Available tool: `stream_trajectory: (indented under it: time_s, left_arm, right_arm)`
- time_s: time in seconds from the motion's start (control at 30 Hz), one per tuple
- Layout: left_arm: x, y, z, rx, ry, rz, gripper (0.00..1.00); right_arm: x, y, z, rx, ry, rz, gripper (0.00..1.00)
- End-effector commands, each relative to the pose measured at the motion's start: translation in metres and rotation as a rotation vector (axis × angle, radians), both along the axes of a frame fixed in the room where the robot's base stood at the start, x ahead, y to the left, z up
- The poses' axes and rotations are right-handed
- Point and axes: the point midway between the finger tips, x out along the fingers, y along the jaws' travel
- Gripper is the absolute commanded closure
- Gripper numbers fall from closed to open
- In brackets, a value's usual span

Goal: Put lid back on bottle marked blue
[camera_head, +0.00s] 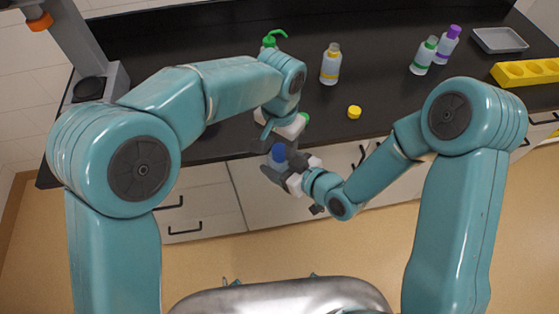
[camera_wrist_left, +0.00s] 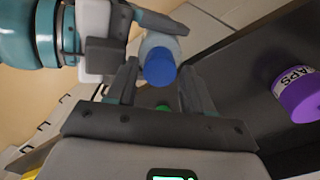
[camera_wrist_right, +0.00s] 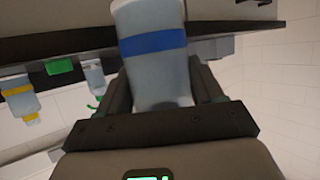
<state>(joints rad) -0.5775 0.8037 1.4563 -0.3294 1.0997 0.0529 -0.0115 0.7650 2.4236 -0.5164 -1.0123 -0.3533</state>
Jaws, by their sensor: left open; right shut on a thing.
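The blue-marked bottle (camera_wrist_right: 152,70) is held by my right gripper (camera_wrist_right: 160,100), shut around its body; its blue band shows in the right wrist view. The blue lid (camera_wrist_left: 160,66) appears on the bottle's top in the left wrist view, and also shows in the head view (camera_head: 278,152). The bottle is held in front of the bench edge. My left gripper (camera_wrist_left: 158,85) is open and empty, with its fingers pointing toward the lid and apart from it. How firmly the lid is seated cannot be told.
A yellow-marked bottle (camera_head: 331,66) stands on the black bench with a yellow lid (camera_head: 354,112) lying near. Green (camera_head: 423,56) and purple (camera_head: 448,45) capped bottles, a grey tray (camera_head: 500,40) and a yellow rack (camera_head: 528,72) are at right.

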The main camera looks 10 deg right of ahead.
Motion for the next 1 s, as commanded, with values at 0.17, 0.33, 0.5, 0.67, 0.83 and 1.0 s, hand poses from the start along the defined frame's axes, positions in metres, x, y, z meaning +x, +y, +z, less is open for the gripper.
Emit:
stream_trajectory:
  time_s: [0.17,0.33,0.5,0.67,0.83,1.0]
  left_arm:
    - [-0.0002,0.0002,-0.0044,0.001,0.001,0.000,0.49]
    - [-0.0002,0.0003,-0.0042,0.001,0.001,0.000,0.49]
    - [0.0000,0.0003,-0.0041,0.001,0.001,0.000,0.96]
    - [0.0001,0.0004,-0.0040,0.001,-0.001,-0.002,0.97]
    - [0.0003,0.0007,-0.0039,0.001,-0.001,-0.006,0.97]
    - [0.0001,0.0003,-0.0038,0.001,-0.001,-0.006,0.31]
  right_arm:
    - [0.0003,0.0000,0.0006,0.000,-0.001,0.000,1.00]
    - [0.0003,0.0000,0.0006,0.000,-0.001,0.000,1.00]
    - [0.0003,0.0000,0.0005,0.001,-0.001,0.000,1.00]
    - [0.0002,-0.0001,0.0004,0.001,-0.001,0.000,1.00]
    - [0.0000,-0.0001,0.0004,0.001,-0.001,0.000,1.00]
    - [0.0002,-0.0001,0.0004,0.001,-0.001,0.000,1.00]
